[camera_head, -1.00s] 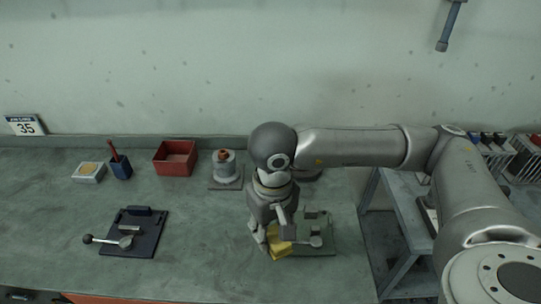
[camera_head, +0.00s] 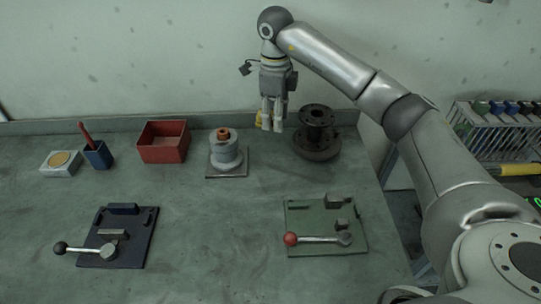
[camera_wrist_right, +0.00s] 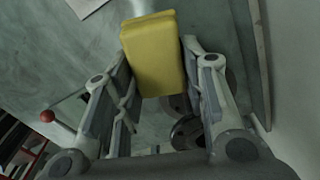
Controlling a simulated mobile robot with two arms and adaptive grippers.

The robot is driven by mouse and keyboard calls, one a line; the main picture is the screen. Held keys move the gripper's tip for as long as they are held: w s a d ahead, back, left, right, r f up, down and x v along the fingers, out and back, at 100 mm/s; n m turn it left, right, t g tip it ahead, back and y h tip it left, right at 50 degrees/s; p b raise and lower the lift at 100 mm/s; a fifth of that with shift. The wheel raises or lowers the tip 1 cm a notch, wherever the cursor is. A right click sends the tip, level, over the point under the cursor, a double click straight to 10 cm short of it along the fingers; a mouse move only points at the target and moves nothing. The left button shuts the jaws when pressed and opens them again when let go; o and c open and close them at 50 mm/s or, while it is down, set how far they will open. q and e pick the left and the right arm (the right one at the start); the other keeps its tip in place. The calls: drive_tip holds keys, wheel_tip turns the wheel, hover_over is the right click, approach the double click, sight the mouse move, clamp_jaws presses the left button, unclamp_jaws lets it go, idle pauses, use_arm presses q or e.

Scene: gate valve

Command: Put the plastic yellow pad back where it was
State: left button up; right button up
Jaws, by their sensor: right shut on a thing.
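The yellow pad (camera_head: 259,118) is in my right gripper (camera_head: 271,128), raised above the back of the bench near the wall. In the head view the fingers hide most of it. In the right wrist view the pad (camera_wrist_right: 153,55) shows as a plain yellow block between the fingers, which are shut on it. My left gripper is in neither view.
A dark flanged part (camera_head: 317,138) stands just right of the gripper. A grey cylinder with an orange top (camera_head: 226,152), a red bin (camera_head: 163,142) and a blue pen cup (camera_head: 98,155) stand leftward. Green (camera_head: 298,217) and dark (camera_head: 134,252) lever plates lie in front.

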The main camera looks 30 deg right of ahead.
drive_tip(key=shift+w+d+f+m, duration=0.2)
drive_tip(key=shift+f+m, duration=0.05)
drive_tip(key=shift+m, duration=0.15)
drive_tip(key=shift+f, duration=0.4)
drive_tip(key=p, duration=0.1)
hover_over(276, 152)
wheel_tip(276, 152, down, 5)
drive_tip(key=shift+w, duration=0.1)
wheel_tip(276, 152, down, 4)
drive_tip(key=shift+a+r+p, duration=0.1)
drive_tip(key=shift+r+p, duration=0.1)
drive_tip(key=shift+p, duration=0.25)
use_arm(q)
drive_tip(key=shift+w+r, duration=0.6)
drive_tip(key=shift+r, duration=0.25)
use_arm(e)
drive_tip(key=shift+f, duration=0.15)
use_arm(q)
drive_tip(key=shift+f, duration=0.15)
use_arm(e)
drive_tip(key=shift+f, duration=0.15)
drive_tip(key=o, duration=1)
